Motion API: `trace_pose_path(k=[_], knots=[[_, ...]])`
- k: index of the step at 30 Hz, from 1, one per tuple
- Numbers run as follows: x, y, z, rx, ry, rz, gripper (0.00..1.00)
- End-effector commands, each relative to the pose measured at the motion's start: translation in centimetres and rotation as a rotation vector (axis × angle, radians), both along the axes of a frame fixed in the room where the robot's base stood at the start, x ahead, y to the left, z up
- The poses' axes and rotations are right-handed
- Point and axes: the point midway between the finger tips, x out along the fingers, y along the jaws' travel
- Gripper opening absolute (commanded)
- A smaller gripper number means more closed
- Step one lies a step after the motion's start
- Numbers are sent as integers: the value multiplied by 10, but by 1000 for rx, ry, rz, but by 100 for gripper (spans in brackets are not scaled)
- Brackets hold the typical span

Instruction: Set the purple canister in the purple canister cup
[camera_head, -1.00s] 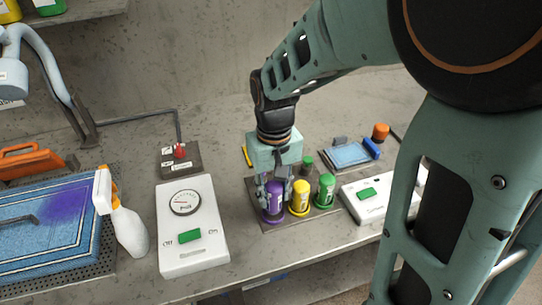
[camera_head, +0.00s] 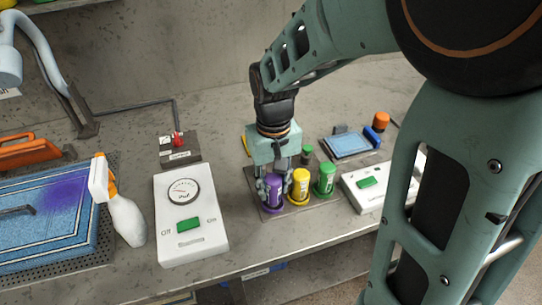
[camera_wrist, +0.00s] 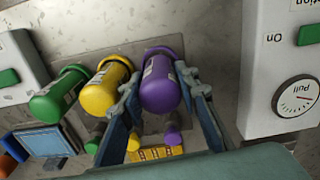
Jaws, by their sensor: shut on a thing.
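The purple canister (camera_head: 273,189) stands upright at the left end of a row of canisters on a grey holder plate (camera_head: 243,172). A purple round rim, the purple canister cup (camera_head: 272,208), shows at its lower end; it also shows in the wrist view (camera_wrist: 163,52). The canister appears to be in this cup, but I cannot tell whether it is fully seated. My gripper (camera_head: 273,184) points down from above, shut on the canister. In the wrist view one finger lies along each side of the purple canister (camera_wrist: 160,92).
A yellow canister (camera_head: 299,186) stands close on the right, with a green canister (camera_head: 325,178) beyond it. A white gauge box (camera_head: 190,218) stands to the left, and another white switch box (camera_head: 368,184) to the right. A spray bottle (camera_head: 122,210) stands farther left.

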Motion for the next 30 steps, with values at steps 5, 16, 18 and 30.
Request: trace_pose_path(k=[5,16,18,30], knots=[[0,0,-3,0,0,0,8],[0,0,-9,0,0,0,8],[0,0,-10,0,0,0,8],[0,0,-11,0,0,0,49]])
